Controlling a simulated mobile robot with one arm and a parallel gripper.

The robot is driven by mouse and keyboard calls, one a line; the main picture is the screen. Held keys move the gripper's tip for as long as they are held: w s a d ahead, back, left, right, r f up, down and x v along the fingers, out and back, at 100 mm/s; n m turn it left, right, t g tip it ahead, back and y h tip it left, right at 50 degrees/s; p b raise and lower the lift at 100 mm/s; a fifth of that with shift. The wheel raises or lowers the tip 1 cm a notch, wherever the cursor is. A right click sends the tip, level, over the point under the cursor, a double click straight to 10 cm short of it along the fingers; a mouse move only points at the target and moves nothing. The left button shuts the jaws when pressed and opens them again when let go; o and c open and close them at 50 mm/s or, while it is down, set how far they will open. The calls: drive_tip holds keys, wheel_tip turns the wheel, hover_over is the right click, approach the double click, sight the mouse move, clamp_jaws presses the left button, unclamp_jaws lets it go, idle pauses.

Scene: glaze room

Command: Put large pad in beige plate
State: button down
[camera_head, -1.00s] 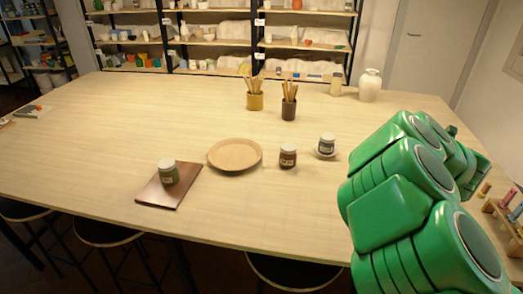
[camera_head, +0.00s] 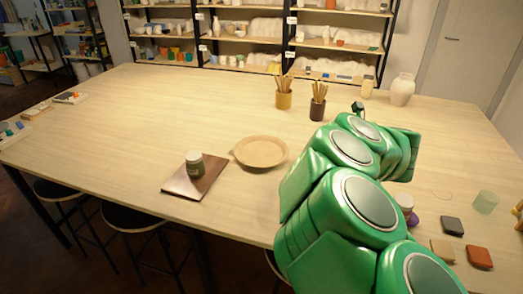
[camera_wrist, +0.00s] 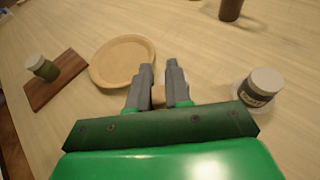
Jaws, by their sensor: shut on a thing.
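The beige plate (camera_head: 261,152) lies empty on the table; in the wrist view it also shows (camera_wrist: 122,62), just beyond and left of my fingertips. My gripper (camera_wrist: 158,82) is shut on a small tan thing (camera_wrist: 158,95), of which only a bit shows between the fingers. I cannot tell its full size or whether it is the large pad. In the head view my green arm hides the gripper. Flat pads lie at the right of the table: a tan one (camera_head: 442,250), a dark one (camera_head: 452,226) and a red-brown one (camera_head: 479,257).
A green jar (camera_head: 195,165) stands on a brown board (camera_head: 180,185) left of the plate. A dark jar (camera_wrist: 258,88) on a small saucer is right of my gripper. Brush cups (camera_head: 283,98) (camera_head: 317,109) stand behind. A translucent cup (camera_head: 486,202) is at right.

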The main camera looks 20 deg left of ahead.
drive_tip(key=s+a+n+g+y, duration=0.2)
drive_tip(key=s+a, duration=0.3)
drive_tip(key=a, duration=0.4)
drive_tip(key=s+a+n+g+y, duration=0.1)
drive_tip(key=s+a+n+g, duration=0.3)
drive_tip(key=a, duration=0.5)
drive_tip(key=m+t, duration=0.1)
hover_over(254, 158)
drive_tip(key=shift+s+f, duration=0.15)
drive_tip(key=shift+f, duration=5.95)
drive_tip(key=c, duration=1.1)
unclamp_jaws()
drive_tip(key=shift+f, duration=0.1)
drive_tip(key=shift+o, duration=0.2)
drive_tip(key=shift+d, duration=0.15)
drive_tip(key=v, duration=1.1)
drive_tip(key=shift+s+d+r, duration=0.2)
drive_tip(key=shift+r, duration=0.1)
